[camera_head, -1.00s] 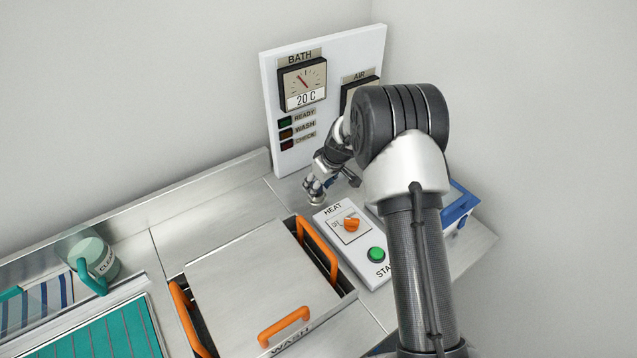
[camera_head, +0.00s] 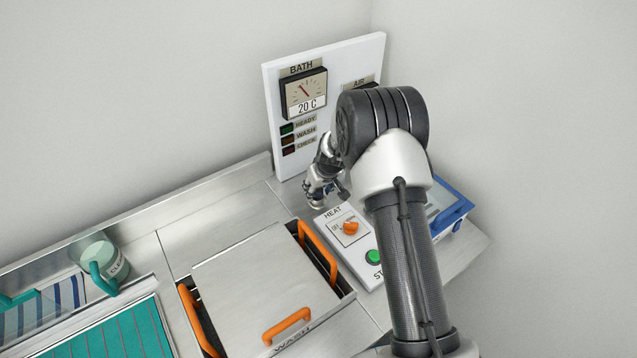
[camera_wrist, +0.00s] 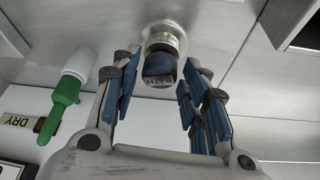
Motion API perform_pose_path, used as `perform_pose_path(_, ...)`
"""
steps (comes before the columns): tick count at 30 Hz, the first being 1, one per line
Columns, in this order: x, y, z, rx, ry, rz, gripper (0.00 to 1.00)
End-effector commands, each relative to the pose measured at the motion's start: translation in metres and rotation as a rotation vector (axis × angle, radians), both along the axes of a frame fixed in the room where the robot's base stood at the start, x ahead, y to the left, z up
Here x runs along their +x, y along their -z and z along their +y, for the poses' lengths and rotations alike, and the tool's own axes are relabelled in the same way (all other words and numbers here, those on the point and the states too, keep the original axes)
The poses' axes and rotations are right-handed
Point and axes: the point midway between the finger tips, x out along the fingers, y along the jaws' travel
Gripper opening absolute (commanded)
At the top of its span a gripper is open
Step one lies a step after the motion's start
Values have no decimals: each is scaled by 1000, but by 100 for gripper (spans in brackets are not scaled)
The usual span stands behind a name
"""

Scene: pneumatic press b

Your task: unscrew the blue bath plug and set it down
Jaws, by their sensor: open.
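The blue bath plug (camera_wrist: 159,68), lettered on its end, sits in a round metal fitting (camera_wrist: 165,35) on the steel worktop in the wrist view. My gripper (camera_wrist: 157,80) is open, with one blue-padded finger on each side of the plug. The plug lies between and slightly beyond the fingers, and I see gaps on both sides. In the head view my gripper (camera_head: 320,190) is over the worktop behind the heat panel, and it hides the plug there.
The heat panel (camera_head: 350,245) with an orange knob and green button is close by. The upright gauge board (camera_head: 275,120) stands behind. The wash bath lid (camera_head: 250,275) with orange handles is in front.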

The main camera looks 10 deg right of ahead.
Motion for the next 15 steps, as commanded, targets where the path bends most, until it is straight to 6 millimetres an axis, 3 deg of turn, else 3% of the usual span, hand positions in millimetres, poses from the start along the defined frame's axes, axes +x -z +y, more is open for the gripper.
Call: perform_pose_path(15, -1, -5, 1, 0, 94, 4, 41)
